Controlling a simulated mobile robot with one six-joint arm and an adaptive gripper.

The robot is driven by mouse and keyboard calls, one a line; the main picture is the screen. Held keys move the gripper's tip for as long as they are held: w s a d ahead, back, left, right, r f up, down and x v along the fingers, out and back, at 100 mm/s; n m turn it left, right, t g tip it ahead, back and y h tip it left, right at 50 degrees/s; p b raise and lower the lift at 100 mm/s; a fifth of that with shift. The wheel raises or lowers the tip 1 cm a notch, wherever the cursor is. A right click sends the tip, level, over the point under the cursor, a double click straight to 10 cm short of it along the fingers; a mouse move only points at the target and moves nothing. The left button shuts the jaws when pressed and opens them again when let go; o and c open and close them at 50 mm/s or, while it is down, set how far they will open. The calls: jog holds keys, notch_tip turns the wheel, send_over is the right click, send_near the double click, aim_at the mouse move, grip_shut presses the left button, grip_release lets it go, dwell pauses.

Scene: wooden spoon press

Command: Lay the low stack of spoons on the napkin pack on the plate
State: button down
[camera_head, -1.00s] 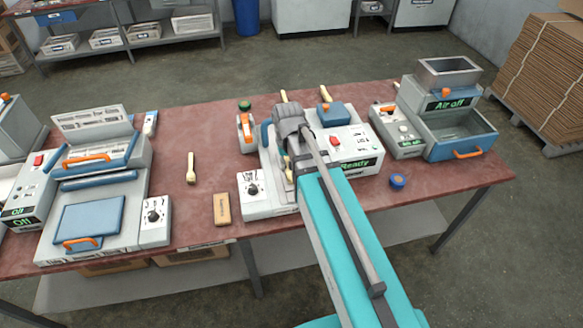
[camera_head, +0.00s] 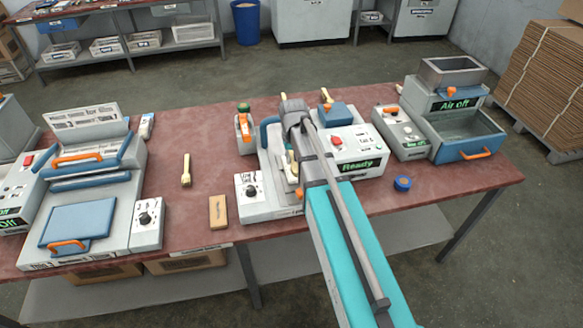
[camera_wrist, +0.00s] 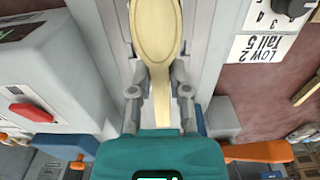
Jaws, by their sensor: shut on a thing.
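My gripper (camera_wrist: 164,92) is shut on the handle of pale wooden spoons (camera_wrist: 156,28). Their bowl end points to the top of the wrist view, and I cannot tell how many are layered. In the head view a pale bit of them (camera_head: 291,160) shows beside my arm, over the middle press (camera_head: 265,208). Pale grey press surface shows under them; whether they touch it cannot be told. A tan labelled block (camera_head: 218,212), perhaps a napkin pack, lies left of the press. The plate cannot be made out clearly, as my arm hides part of the press.
Another spoon (camera_head: 186,171) lies on the red table (camera_head: 165,225). A press with blue lids (camera_head: 78,222) stands left. The "Ready" box (camera_head: 352,150) and "Air off" machine (camera_head: 462,125) stand right. A blue roll (camera_head: 403,183) lies near the front edge.

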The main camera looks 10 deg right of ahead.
jog(key=shift+f, duration=0.1)
jog(key=shift+w+d+f+b, duration=0.15)
jog(key=shift+w+f+b, duration=0.25)
jog(key=shift+f+b, duration=1.5)
jog(key=shift+b, duration=0.1)
jog(key=shift+f, duration=0.1)
jog(key=c, duration=0.6)
grip_release()
notch_tip(320, 180, up, 12)
jog(key=p, duration=1.2)
